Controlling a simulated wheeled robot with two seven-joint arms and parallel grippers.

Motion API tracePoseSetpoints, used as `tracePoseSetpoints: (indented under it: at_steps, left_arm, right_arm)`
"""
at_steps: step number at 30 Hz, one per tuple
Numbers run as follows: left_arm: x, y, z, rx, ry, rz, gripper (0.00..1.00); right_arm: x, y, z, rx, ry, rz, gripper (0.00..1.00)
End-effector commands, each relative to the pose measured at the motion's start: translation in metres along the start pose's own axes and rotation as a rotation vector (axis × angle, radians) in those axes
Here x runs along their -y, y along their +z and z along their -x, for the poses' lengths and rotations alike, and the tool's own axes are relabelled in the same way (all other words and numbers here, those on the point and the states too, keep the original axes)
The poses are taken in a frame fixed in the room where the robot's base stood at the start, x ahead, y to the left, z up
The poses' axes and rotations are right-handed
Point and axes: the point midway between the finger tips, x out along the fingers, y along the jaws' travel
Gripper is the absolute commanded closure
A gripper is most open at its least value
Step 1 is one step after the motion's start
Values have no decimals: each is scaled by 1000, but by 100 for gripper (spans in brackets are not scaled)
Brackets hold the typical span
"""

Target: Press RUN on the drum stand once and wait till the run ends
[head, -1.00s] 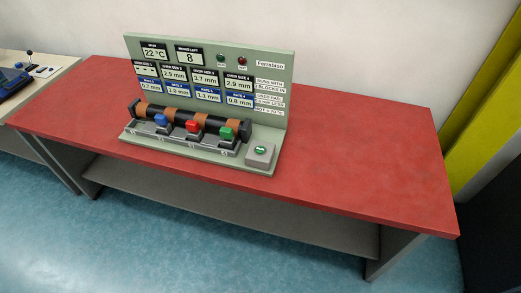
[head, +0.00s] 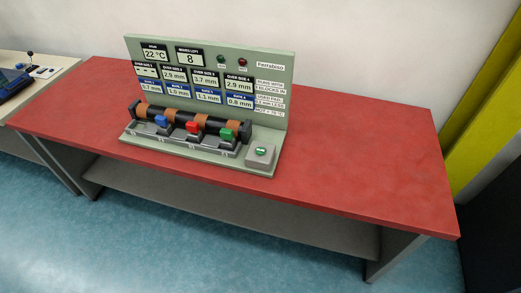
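The drum stand (head: 275,77) is a pale green panel and base on the red table. A grey box with a green oval button (head: 261,151) sits at the right end of its base; its lettering is too small to read. A dark drum (head: 183,119) with orange-brown bands lies across the stand. In front of it are a blue block (head: 161,120), a red block (head: 193,127) and a green block (head: 227,134). The panel displays (head: 189,55) read 22 °C and 8, with several mm values below. Neither gripper is in view.
The red table (head: 360,150) is bare to the right of the stand. Two small lamps, one green and one red (head: 242,63), sit on the panel and look dark. Another table (head: 40,70) with a blue device stands at the left. Yellow pillars (head: 485,100) stand at the right.

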Motion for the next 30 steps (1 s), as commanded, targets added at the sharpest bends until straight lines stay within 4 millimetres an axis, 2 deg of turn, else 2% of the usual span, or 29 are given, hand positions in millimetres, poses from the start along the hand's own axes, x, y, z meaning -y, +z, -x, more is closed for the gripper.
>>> tracePoseSetpoints:
  at_steps: [16,30]
  left_arm:
    - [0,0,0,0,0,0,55]
    - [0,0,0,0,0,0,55]
  right_arm:
    - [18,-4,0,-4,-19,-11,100]
    - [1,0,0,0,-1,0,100]
